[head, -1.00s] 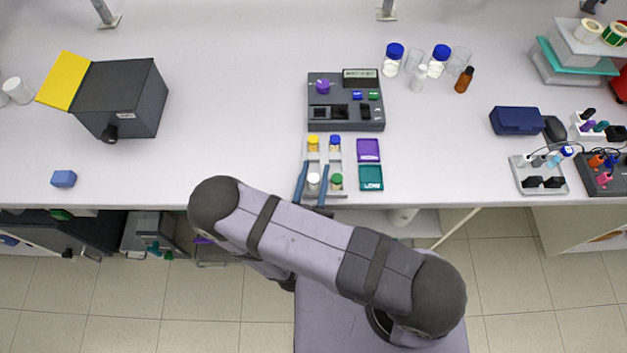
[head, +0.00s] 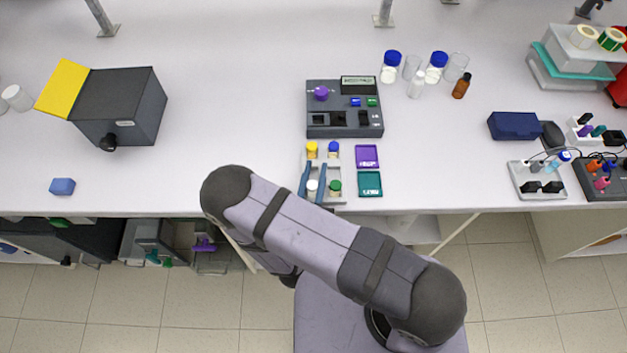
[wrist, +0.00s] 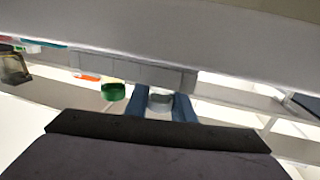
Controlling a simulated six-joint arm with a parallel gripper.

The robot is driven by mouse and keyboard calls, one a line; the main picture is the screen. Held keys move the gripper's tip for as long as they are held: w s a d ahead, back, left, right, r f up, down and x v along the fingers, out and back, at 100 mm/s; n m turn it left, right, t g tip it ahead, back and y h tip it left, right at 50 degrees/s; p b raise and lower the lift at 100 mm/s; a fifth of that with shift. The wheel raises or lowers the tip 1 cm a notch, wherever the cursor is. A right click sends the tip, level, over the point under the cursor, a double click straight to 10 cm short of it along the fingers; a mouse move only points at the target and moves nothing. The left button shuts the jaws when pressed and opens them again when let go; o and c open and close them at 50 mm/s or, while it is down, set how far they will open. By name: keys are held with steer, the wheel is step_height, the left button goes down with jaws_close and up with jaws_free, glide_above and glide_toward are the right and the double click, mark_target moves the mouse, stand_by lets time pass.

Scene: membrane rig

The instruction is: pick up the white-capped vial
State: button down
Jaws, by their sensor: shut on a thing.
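The white-capped vial (head: 312,187) is at the front left of a small grey rack (head: 341,200). My gripper (head: 313,184) has two blue fingers, one on each side of the white cap, and is shut on that vial. In the wrist view the vial's pale cap (wrist: 160,100) shows between the blue fingers of my gripper (wrist: 159,106). The vial's lower part is hidden, and I cannot tell whether it is lifted.
A green-capped vial (head: 335,187) is close right of my fingers. Yellow-capped (head: 311,149) and blue-capped (head: 334,148) vials stand behind. Purple (head: 367,156) and teal (head: 370,184) trays lie to the right. A grey device (head: 345,119) stands behind the rack. The bench left is largely clear.

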steer(key=shift+r, duration=0.15)
step_height(320, 180, up, 3)
steer(key=p, duration=0.3)
steer(key=shift+r, duration=0.2)
steer(key=shift+s+a+f, duration=0.1)
steer(key=shift+s+a, duration=0.05)
steer(key=shift+s, duration=0.15)
steer(key=s+a, duration=0.3)
steer(key=s, duration=1.4)
steer(key=shift+b, duration=0.4)
steer(key=shift+a, duration=0.1)
